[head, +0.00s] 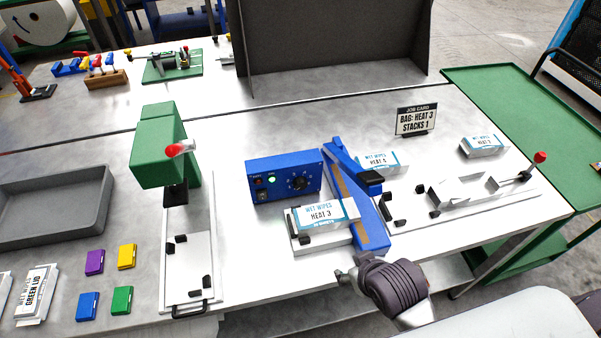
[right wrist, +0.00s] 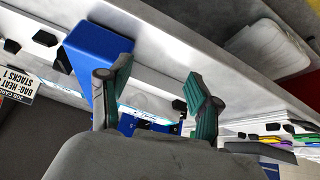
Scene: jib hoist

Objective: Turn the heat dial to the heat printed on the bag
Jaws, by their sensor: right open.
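The blue heat box (head: 262,181) stands mid-bench with a black heat dial (head: 300,183) on its front face, at right. The dial's setting is too small to read. A green light glows on the panel. A white and blue wet-wipes bag (head: 318,213) printed HEAT 3 lies on a white holder in front of the box, beside the blue sealer arm (head: 345,165). My right gripper (head: 347,275) is low at the bench's front edge, apart from the dial and bag. In the right wrist view its two fingers (right wrist: 157,77) are spread and empty. My left gripper is out of view.
Another wipes bag (head: 378,161) lies behind the sealer arm, and one more (head: 482,144) at right. A green press (head: 165,150) stands left of the box. Bare bench lies between press and box.

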